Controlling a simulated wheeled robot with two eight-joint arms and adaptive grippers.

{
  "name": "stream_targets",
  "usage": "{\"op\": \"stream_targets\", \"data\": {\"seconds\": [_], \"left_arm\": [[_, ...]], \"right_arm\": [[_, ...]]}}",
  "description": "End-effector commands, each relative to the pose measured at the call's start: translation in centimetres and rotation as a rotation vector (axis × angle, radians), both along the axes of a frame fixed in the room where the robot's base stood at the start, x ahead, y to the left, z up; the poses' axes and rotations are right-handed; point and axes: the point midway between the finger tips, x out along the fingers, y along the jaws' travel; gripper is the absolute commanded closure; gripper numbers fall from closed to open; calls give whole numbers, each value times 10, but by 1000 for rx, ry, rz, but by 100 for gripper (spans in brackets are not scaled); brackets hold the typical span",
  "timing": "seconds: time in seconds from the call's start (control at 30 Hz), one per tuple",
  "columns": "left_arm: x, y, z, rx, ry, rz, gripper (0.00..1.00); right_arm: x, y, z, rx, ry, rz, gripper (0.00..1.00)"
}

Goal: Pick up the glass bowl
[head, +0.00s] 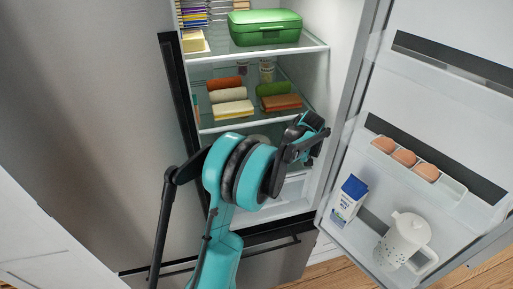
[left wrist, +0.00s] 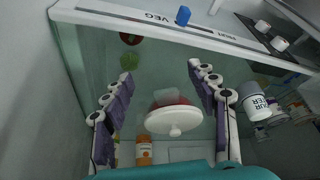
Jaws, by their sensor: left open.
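In the left wrist view, a round white lid-like piece with a knob (left wrist: 174,119) sits between my fingers, with a pale glassy shape directly behind it. It may be the glass bowl with its lid, but I cannot tell for sure. In the head view my arm hides most of that shelf. My left gripper (head: 311,131) reaches into the open fridge at the lower shelf level. In the left wrist view the gripper (left wrist: 160,78) is open, with one finger on each side of the white piece and nothing visibly gripped. My right gripper is in neither view.
A green box (head: 265,29) stands on an upper shelf, with several rolled and wrapped foods below. The open door (head: 440,110) at right holds eggs (head: 404,157), a milk carton (head: 349,197) and a white jug (head: 404,236). A white container (left wrist: 257,105) stands beside the right finger.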

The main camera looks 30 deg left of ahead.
Motion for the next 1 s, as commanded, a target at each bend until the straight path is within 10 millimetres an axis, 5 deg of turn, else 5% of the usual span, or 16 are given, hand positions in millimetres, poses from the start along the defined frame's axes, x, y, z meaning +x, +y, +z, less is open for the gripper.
{"op": "stream_targets", "data": {"seconds": [0.53, 0.7, 0.93, 1.0], "left_arm": [[14, 58, -1, -1, -1, 1, 41], [15, 65, -26, -1, 0, -2, 41], [15, 65, -28, -1, 0, -2, 41], [15, 65, -28, -1, 0, -2, 60]], "right_arm": [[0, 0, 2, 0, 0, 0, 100], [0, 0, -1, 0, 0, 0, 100], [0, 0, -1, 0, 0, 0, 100], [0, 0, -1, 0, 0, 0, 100]]}}
